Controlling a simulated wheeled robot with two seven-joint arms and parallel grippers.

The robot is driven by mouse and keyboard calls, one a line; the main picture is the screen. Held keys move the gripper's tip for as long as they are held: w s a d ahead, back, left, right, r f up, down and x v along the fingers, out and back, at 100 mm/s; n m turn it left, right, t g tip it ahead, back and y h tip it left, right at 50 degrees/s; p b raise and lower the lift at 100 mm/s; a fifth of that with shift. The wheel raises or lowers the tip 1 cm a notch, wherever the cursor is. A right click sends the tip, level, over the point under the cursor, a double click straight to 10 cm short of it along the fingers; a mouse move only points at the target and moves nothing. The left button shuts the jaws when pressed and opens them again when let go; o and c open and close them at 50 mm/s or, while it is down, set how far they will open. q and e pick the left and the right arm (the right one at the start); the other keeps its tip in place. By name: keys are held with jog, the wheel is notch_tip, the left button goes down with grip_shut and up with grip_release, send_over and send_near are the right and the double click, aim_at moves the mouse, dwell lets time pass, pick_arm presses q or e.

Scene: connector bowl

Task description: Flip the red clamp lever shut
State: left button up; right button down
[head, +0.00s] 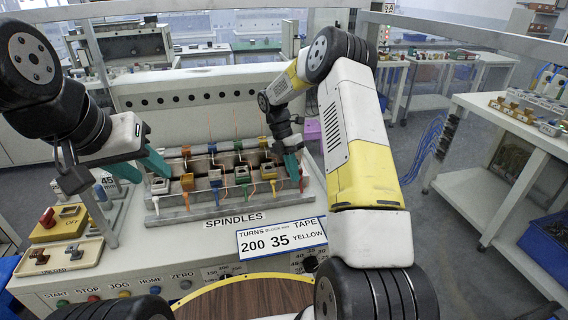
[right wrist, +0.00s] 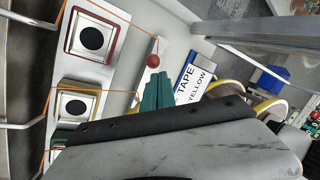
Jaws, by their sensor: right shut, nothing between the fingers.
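The clamp lever's round red knob (right wrist: 152,61) shows in the right wrist view, just beyond my fingertips, by a pale upright strip. In the head view a small red piece (head: 301,182) at the right end of the spindle row appears to be the same lever, partly hidden by my gripper. My right gripper (head: 292,168) is there with its green fingers together and empty; they also show in the right wrist view (right wrist: 158,80). Contact with the knob cannot be told. My left gripper (head: 140,167) is open and empty at the left of the row.
Several coloured spindles with upright wires fill the fixture (head: 214,180) between my grippers. A yellow switch box (head: 68,225) with a red toggle and a beige tray (head: 60,258) stand at the left. A label card (head: 282,239) lies in front.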

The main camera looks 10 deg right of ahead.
jog(key=shift+s+r, duration=0.1)
jog(key=shift+r, duration=0.75)
jog(key=w+a+r, duration=0.4)
jog(key=a+r, duration=0.1)
jog(key=r, duration=0.4)
jog(key=shift+w+a, duration=0.2)
jog(key=shift+w, duration=0.2)
